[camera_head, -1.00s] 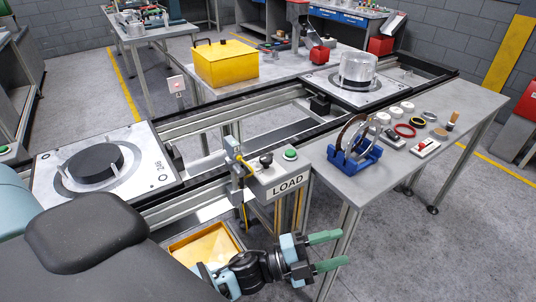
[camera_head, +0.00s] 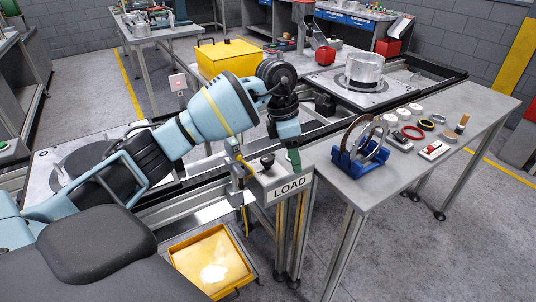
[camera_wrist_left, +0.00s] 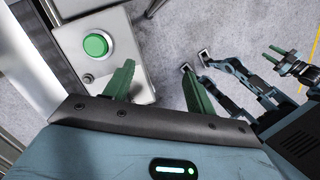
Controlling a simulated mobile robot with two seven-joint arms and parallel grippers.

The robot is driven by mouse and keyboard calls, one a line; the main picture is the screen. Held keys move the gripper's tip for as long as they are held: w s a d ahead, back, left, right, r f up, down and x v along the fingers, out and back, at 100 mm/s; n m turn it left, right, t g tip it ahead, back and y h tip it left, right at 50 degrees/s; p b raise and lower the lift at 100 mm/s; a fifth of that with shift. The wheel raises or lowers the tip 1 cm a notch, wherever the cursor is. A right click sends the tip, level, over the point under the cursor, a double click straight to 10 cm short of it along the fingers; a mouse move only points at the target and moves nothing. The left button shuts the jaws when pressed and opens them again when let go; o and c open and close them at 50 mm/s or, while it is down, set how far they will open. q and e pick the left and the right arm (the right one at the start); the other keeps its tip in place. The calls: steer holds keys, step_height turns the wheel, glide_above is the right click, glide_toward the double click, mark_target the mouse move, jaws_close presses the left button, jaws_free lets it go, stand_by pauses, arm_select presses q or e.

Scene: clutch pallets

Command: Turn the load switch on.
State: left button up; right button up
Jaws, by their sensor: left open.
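The load switch is on a grey box with a LOAD label (camera_head: 290,188) at the front edge of the line. A black knob (camera_head: 267,160) stands on its top. Its green button (camera_wrist_left: 97,45) shows clearly in the left wrist view, but my left arm hides it in the head view. I cannot tell whether the switch is on. My left gripper (camera_head: 294,160) points down over the box's right side. In the left wrist view its fingers (camera_wrist_left: 157,88) are apart and empty, below and right of the button. My right gripper (camera_wrist_left: 271,55) shows small at the right.
A bench (camera_head: 345,192) adjoins the box on the right, with a blue rack (camera_head: 357,165) holding rings and several small parts. A yellow tray (camera_head: 213,258) sits below left. Rails and a yellow case (camera_head: 229,58) lie behind my left arm.

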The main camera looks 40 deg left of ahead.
mark_target(267, 158)
arm_select(q)
steer(key=a+r+y, duration=0.1)
steer(key=a, duration=0.1)
steer(key=a+r+y, duration=0.1)
steer(key=a+r, duration=0.1)
steer(key=a, duration=0.1)
steer(key=a+r+n+y, duration=0.1)
steer(key=a, duration=0.1)
steer(key=shift+s+a+r+g, duration=0.2)
steer(key=shift+a+r+g, duration=0.1)
steer(key=shift+d+f, duration=0.1)
steer(key=shift+f, duration=3.8)
arm_select(e)
steer(key=shift+s, duration=0.2)
